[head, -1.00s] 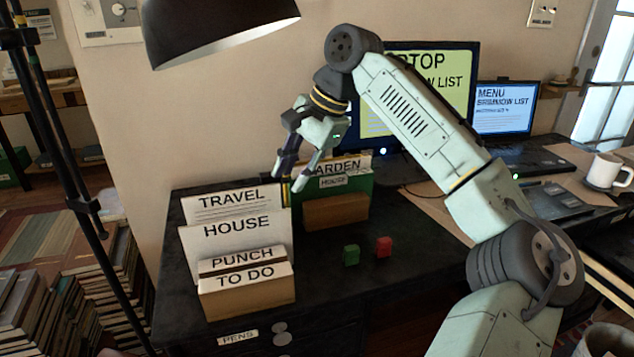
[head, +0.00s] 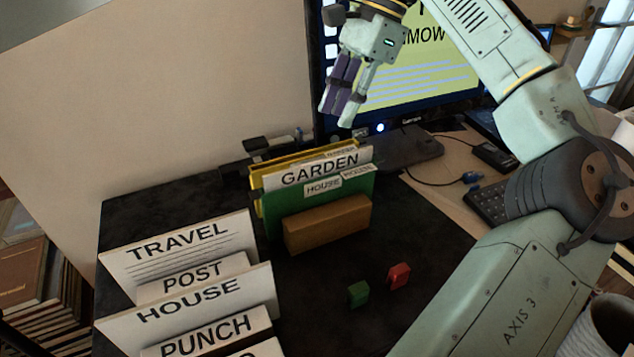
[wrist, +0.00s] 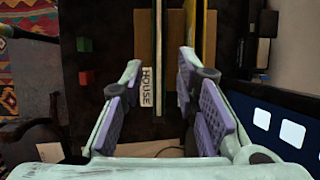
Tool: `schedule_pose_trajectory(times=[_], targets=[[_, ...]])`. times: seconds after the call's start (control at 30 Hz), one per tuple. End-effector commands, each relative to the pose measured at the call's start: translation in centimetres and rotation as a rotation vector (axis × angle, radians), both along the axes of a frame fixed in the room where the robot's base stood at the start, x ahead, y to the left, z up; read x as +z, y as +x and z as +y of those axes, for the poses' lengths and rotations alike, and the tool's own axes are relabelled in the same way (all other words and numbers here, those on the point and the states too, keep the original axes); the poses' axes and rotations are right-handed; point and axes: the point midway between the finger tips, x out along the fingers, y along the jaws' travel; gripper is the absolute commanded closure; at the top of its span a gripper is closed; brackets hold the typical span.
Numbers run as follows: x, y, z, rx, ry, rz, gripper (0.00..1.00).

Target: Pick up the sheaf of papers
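White papers headed GARDEN (head: 320,168) stand upright in a brown holder (head: 327,224), between a green folder (head: 345,190) in front and a yellow folder (head: 256,190) behind. I cannot tell for sure that these are the sheaf. My gripper (head: 336,112) is above and behind the holder in the head view, fingers pointing down, apart from the papers. In the wrist view my gripper (wrist: 160,75) is open and empty, with the edges of the folders and a HOUSE label (wrist: 147,87) seen between its fingers.
A white rack of cards marked TRAVEL (head: 180,240) and HOUSE stands at the front left. A green block (head: 358,293) and a red block (head: 399,275) lie right of it. A monitor (head: 430,65) stands behind my gripper. Dark desk between the racks is clear.

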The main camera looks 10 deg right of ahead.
Motion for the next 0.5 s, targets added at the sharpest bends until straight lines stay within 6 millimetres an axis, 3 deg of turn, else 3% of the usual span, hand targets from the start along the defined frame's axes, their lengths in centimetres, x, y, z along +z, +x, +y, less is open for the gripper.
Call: schedule_pose_trajectory(times=[0.1, 0.5], targets=[[-2.3, -0.1, 0.8, 0.005, 0.004, 0.000, 0.72], [-6.0, -0.4, 2.1, 0.002, 0.000, -0.001, 0.72]])
